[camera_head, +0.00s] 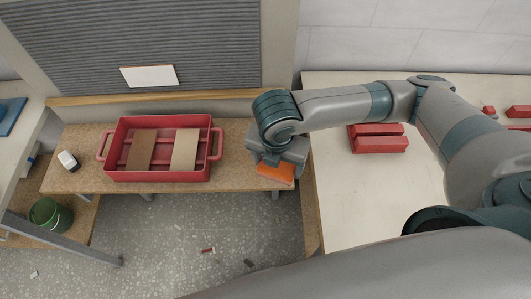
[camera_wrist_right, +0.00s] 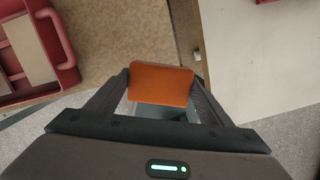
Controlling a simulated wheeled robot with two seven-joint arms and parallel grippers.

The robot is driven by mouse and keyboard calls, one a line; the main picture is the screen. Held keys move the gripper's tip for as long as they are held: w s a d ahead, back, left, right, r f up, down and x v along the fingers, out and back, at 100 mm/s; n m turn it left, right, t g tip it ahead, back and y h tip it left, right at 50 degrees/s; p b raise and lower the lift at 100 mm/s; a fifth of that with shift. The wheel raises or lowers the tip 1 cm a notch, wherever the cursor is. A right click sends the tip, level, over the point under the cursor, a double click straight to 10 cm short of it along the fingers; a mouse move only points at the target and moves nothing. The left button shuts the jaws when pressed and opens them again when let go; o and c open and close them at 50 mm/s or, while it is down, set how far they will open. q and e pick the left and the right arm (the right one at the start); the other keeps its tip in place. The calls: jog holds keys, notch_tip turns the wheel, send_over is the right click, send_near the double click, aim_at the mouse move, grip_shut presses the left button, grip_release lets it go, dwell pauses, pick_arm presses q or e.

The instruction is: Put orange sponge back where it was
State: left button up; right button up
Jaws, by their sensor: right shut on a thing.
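The orange sponge (camera_head: 275,172) is a flat, rounded block at the right end of the low wooden bench (camera_head: 232,160). My right gripper (camera_head: 277,160) is shut on the orange sponge. In the right wrist view the sponge (camera_wrist_right: 160,84) sits between the two fingers of my right gripper (camera_wrist_right: 160,98). It is by the bench's front right edge; I cannot tell whether it touches the bench top. My left gripper is not in view.
A red tray (camera_head: 215,143) with brown and beige blocks stands left of my right gripper. A white item (camera_head: 68,160) lies at the bench's left end. Red blocks (camera_head: 378,144) lie on the pale table (camera_head: 340,195) at right. A green bucket (camera_head: 48,213) stands lower left.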

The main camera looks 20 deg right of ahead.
jog(key=w+f, duration=0.2)
jog(key=w, duration=0.1)
jog(key=w+f+p, duration=0.1)
jog(key=w, duration=0.2)
jog(key=w+f+p, duration=0.1)
jog(key=w+f, duration=0.1)
jog(key=w, duration=0.1)
jog(key=shift+w+a+f, duration=0.15)
jog(key=shift+w+f, duration=0.05)
jog(key=shift+f, duration=0.1)
jog(key=shift+f+p, duration=0.85)
jog(key=shift+f, duration=1.15)
jog(key=shift+f, duration=0.1)
jog(key=o, duration=0.9)
